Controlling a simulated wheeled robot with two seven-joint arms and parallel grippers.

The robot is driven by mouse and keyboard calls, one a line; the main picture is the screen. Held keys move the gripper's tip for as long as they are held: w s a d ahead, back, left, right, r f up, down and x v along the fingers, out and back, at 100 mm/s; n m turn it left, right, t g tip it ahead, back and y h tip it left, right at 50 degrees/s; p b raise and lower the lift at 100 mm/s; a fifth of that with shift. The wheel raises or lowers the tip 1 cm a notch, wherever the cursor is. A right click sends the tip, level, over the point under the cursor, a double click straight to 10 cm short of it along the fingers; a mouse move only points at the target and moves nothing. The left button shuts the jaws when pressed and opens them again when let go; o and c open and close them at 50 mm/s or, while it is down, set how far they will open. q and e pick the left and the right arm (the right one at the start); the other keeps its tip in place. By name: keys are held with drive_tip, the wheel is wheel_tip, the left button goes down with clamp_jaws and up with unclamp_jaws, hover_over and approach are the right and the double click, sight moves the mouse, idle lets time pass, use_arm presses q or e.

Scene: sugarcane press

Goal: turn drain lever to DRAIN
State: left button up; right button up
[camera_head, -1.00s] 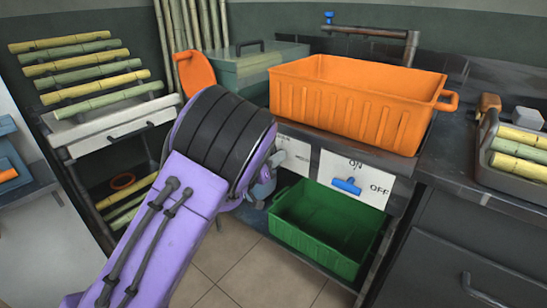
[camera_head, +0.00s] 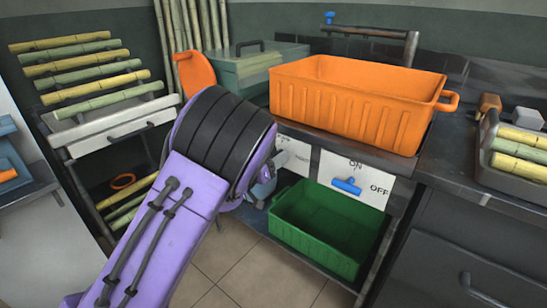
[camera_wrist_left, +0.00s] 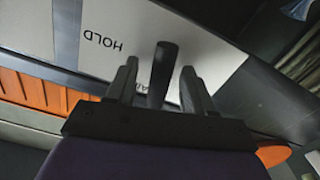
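The drain lever (camera_wrist_left: 162,75) is a dark rod standing out between the two fingers of my left gripper (camera_wrist_left: 158,88) in the left wrist view. The fingers are apart on either side of it, with a visible gap on the left. A white label panel (camera_wrist_left: 120,22) behind the lever reads HOLD upside down; a second word is mostly hidden by the lever and fingers. In the head view the panel (camera_head: 297,152) shows just right of my purple left arm, whose gripper (camera_head: 264,186) is mostly hidden behind it. My right gripper is not in view.
An orange bin (camera_head: 345,108) stands on the counter above the panel. A green crate (camera_head: 320,255) sits below. A blue ON/OFF lever (camera_head: 347,186) is on a white panel to the right. Cane rests on a rack at left and in a grey tray (camera_head: 520,182) at right.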

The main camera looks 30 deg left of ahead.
use_arm(q)
drive_tip(key=s, duration=1)
drive_tip(key=shift+s+a, duration=0.25)
drive_tip(key=shift+a, duration=0.15)
